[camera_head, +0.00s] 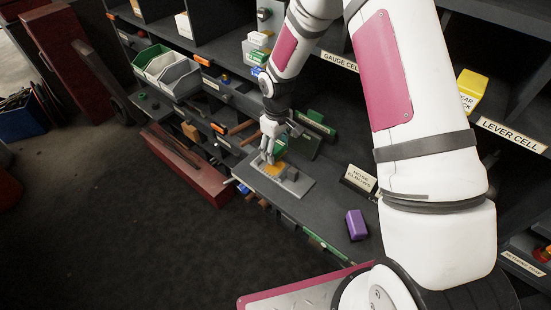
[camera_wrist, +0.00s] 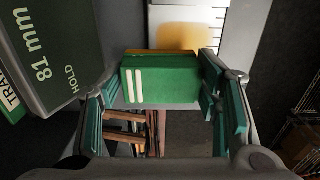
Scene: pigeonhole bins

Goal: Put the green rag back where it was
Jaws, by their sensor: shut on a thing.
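The green rag (camera_wrist: 160,80) shows in the wrist view as a folded green block with two white stripes at its left end. My gripper (camera_wrist: 158,92) is shut on it, with a teal-padded finger at each side. In the head view my gripper (camera_head: 267,157) is low over a light grey stepped plate (camera_head: 295,184) on the shelf ledge. A yellow-orange patch (camera_head: 274,169) shows on the plate below the fingers, and behind the rag in the wrist view (camera_wrist: 190,37). I cannot tell whether the rag touches the plate.
A dark green box (camera_wrist: 50,50) marked "81 mm HOLD" stands close on the left in the wrist view. In the head view a purple block (camera_head: 356,224) and a name sign (camera_head: 358,180) are on the ledge. Open bins (camera_head: 175,72) stand at the left. Ledge between plate and purple block is clear.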

